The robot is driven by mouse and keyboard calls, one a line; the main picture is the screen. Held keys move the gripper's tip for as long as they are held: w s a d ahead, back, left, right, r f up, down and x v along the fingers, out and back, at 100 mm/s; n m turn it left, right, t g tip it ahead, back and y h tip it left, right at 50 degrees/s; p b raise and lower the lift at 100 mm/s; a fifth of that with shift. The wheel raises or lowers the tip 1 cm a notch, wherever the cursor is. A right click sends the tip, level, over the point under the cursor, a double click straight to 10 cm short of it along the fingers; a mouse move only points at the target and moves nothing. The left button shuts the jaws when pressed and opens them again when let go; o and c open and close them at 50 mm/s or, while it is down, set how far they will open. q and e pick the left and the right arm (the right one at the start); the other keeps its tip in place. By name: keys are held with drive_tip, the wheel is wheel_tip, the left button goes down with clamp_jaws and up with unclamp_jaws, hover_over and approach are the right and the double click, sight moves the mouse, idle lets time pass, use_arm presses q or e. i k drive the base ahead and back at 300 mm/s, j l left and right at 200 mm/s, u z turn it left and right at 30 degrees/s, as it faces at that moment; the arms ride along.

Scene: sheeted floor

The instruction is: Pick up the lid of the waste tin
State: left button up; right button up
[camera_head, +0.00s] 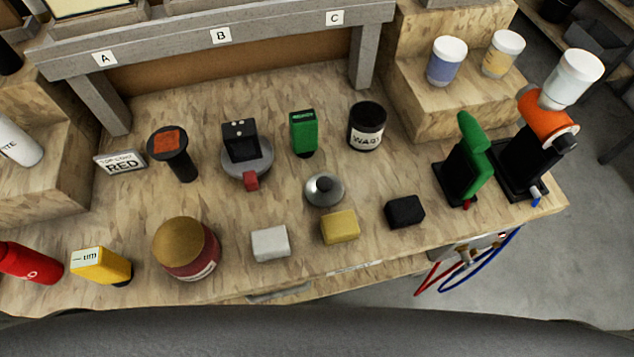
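The waste tin (367,134) is a black cylinder with a white label reading "WAS…", upright toward the back of the bench, right of centre. Its top looks open and dark inside. A round silver lid with a knob (324,189) lies flat on the bench in front of the tin and a little to its left, apart from it. The knob points up. Neither of my grippers is in view.
Near the lid are a yellow block (340,227), a grey block (270,243), a black block (405,211) and a grey round device with a red tab (247,157). A green box (303,133) stands behind it. Green (462,166) and orange (541,130) devices stand right.

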sight(323, 189)
drive_tip(key=k+j, duration=0.25)
drive_tip(key=j, duration=0.15)
drive_tip(key=k+j+z, duration=0.1)
drive_tip(key=j, duration=0.35)
drive_tip(key=k+j, duration=0.35)
